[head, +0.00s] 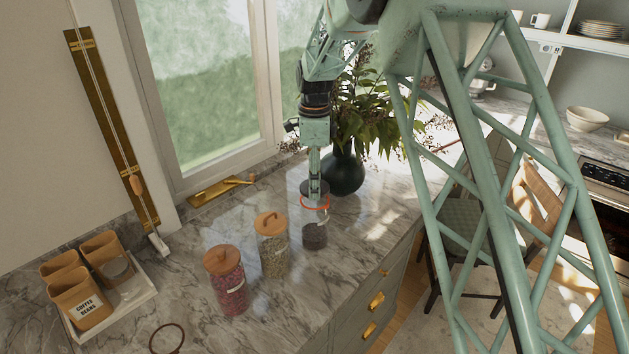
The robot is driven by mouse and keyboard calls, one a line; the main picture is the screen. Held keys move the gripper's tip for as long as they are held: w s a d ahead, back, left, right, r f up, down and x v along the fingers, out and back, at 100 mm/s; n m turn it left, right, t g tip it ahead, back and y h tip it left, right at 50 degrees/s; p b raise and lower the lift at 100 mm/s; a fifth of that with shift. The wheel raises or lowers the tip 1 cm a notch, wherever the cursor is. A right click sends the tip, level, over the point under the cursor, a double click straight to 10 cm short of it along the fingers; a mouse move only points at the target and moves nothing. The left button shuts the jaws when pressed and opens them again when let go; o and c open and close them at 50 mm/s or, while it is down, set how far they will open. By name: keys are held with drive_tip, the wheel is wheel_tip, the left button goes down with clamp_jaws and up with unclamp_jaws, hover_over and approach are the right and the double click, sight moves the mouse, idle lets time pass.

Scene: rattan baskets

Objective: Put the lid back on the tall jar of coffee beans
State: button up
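A glass jar (315,236) with dark contents, apparently the coffee beans, stands upright on the marble counter in the head view. My gripper (314,187) points straight down at the lid from above. The fingertips are at the lid, but small and partly hidden, so I cannot tell how tightly they are shut. I cannot tell whether the lid is seated or slightly above the rim.
Two jars with wooden lids, one of pale contents (273,256) and one of reddish contents (231,290), stand to the left. A dark vase (344,173) of foliage is close behind my gripper. A tray (141,299) holds several brown containers, one labelled "COFFEE BEANS" (84,310).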

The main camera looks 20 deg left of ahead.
drive_tip(key=shift+f+b, duration=0.45)
drive_tip(key=shift+f, duration=0.7)
drive_tip(key=shift+f, duration=0.2)
idle(1.7)
idle(0.4)
drive_tip(key=o, duration=0.9)
drive_tip(key=shift+o, duration=0.5)
drive_tip(key=o, duration=0.4)
drive_tip(key=shift+r, duration=0.15)
drive_tip(key=shift+r+p, duration=1.5)
drive_tip(key=shift+r, duration=1.85)
